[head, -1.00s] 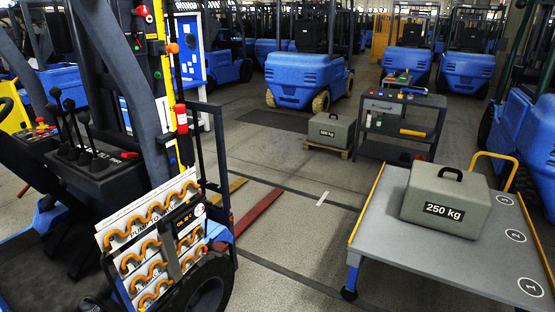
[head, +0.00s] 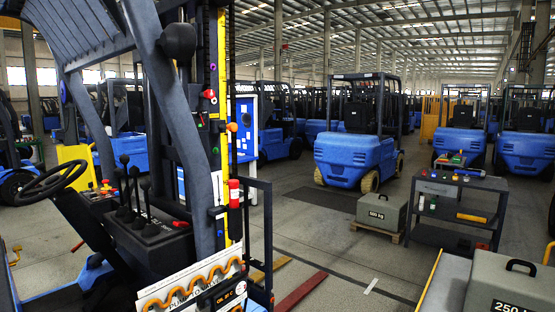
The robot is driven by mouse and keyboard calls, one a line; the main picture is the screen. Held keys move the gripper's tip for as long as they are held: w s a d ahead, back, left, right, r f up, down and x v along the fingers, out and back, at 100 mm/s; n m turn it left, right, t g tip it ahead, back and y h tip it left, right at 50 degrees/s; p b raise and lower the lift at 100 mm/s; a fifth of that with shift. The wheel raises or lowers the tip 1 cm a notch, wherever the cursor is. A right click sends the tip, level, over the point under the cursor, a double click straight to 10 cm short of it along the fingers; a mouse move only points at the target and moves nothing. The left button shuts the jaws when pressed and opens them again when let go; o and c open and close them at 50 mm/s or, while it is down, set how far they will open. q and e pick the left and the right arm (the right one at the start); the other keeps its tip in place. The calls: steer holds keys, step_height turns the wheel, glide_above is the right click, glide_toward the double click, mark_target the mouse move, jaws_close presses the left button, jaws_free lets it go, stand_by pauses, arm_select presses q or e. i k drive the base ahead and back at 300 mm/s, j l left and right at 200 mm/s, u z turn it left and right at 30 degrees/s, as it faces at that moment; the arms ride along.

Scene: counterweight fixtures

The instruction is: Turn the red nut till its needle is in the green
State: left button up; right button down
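No gauge needle or green band can be made out in the head view. Several small coloured fittings sit on the forklift's mast at the left. One is a red fitting (head: 209,94) high on the mast, with an orange knob (head: 232,127) below and to its right. Lower down is a red and white cylinder (head: 234,193). I cannot tell which of these, if any, is the red nut. Neither of my grippers is in view.
The open forklift's levers (head: 134,190) and steering wheel (head: 52,180) are at the left. A 500 kg weight (head: 381,212) sits on a pallet beside a tool cart (head: 457,208). A 250 kg weight (head: 508,285) is at lower right. Grey floor lies between.

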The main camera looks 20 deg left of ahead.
mark_target(209, 95)
steer(key=i+u, duration=0.1)
steer(key=u, duration=0.25)
steer(key=i+j+u, duration=0.1)
steer(key=u, duration=0.3)
steer(key=i+l+u, duration=0.15)
steer(key=i, duration=0.35)
steer(key=i+l+u, duration=0.2)
steer(key=i, duration=0.3)
steer(key=i+l+u, duration=0.15)
steer(key=i, duration=0.35)
